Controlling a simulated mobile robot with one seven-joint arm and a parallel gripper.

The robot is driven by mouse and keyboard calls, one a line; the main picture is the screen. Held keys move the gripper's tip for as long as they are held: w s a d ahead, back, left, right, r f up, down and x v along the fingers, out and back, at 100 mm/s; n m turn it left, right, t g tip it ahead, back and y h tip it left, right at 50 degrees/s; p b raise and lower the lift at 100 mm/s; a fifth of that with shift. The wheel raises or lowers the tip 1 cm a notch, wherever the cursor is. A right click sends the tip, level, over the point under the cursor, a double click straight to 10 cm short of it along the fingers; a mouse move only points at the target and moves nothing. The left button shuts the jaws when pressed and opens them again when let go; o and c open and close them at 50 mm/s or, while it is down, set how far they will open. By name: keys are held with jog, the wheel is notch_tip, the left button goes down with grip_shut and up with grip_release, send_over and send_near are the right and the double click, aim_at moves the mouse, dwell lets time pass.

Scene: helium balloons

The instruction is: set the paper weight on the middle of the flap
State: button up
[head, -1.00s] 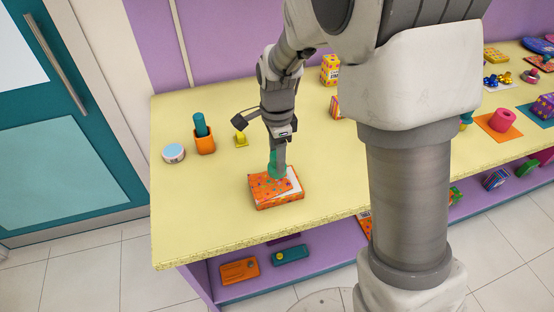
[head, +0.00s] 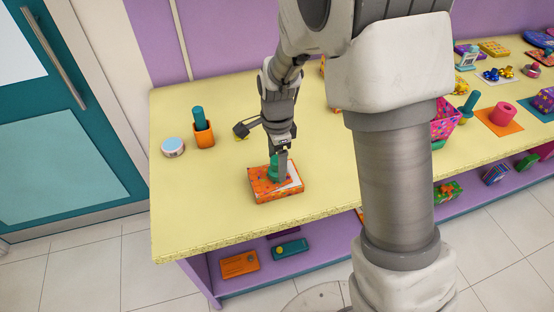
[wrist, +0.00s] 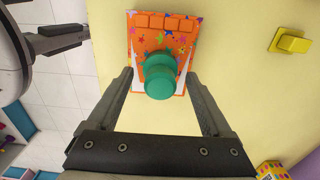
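The green paper weight (wrist: 160,82) has a rounded knob and shows between my fingers in the wrist view. In the head view it (head: 272,170) stands on the orange star-patterned wrapped box (head: 275,197), partly hidden by my gripper. The box's orange paper flap (wrist: 180,50) lies beneath it, with white paper edges showing beside it. The weight covers part of the flap, so its exact contact spot is hidden. My gripper (wrist: 158,76) is open, its fingers on either side of the weight with a visible gap on each side. It also shows over the box in the head view (head: 282,178).
An orange holder (head: 204,135) with a teal cylinder and a round white-and-blue tin (head: 172,147) stand at the left. A yellow block (wrist: 291,42) lies apart from the box. The tabletop (head: 200,210) in front is clear. Several colourful items stand at the right.

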jog(key=shift+r, duration=0.1)
notch_tip(320, 180, up, 12)
jog(key=p, duration=0.1)
jog(key=s+d+r+n+t, duration=0.2)
jog(key=s+d+r+n, duration=0.3)
jog(key=s, duration=0.4)
jog(key=s+d+r+n+t, duration=0.3)
jog(key=s+d+r+n, duration=0.2)
jog(key=s+d+n, duration=0.2)
jog(key=shift+s+d+r+n+t, duration=0.3)
jog(key=shift+s+r+n, duration=0.1)
jog(key=shift+s+n, duration=1)
